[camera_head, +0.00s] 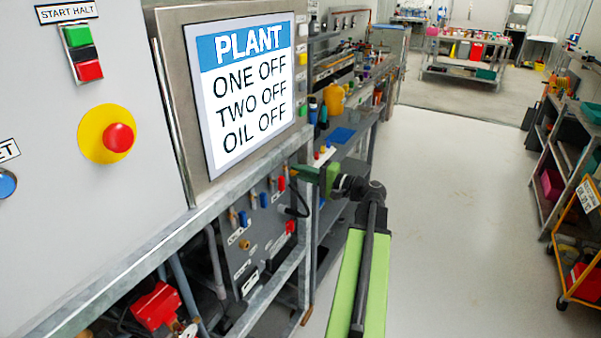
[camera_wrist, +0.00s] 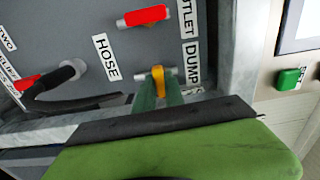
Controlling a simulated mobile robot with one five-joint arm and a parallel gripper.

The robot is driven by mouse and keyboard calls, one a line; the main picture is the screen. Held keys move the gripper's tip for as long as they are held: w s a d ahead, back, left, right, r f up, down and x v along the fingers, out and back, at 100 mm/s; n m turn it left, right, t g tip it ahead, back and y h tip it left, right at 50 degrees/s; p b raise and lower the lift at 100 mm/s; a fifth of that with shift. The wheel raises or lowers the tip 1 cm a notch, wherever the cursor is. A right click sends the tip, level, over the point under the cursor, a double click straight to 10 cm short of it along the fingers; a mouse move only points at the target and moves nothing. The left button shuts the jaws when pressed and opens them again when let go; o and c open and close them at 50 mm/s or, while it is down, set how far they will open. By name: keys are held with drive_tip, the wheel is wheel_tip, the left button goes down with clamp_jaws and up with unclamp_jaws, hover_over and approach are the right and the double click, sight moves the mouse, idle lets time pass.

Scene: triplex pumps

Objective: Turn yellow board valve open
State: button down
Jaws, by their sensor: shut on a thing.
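The yellow valve handle (camera_wrist: 158,80) is in the middle of the wrist view, on the grey board (camera_wrist: 90,25), beside the DUMP label. My gripper (camera_wrist: 159,91) has its two green fingers on either side of the handle and is shut on it. The fingers cover part of the handle and its stem. In the head view my gripper (camera_head: 304,173) reaches the board's upper right edge, below the PLANT screen. The yellow handle cannot be made out there.
A red-handled valve (camera_wrist: 143,16) by the OUTLET label and a black hose (camera_wrist: 70,103) are close by in the wrist view. A metal frame post (camera_wrist: 237,50) stands right of the handle. In the head view the floor (camera_head: 465,190) to the right is clear.

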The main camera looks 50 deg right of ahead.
drive_tip(key=shift+n, duration=8.9)
drive_tip(key=c, duration=1.4)
unclamp_jaws()
drive_tip(key=shift+c, duration=0.2)
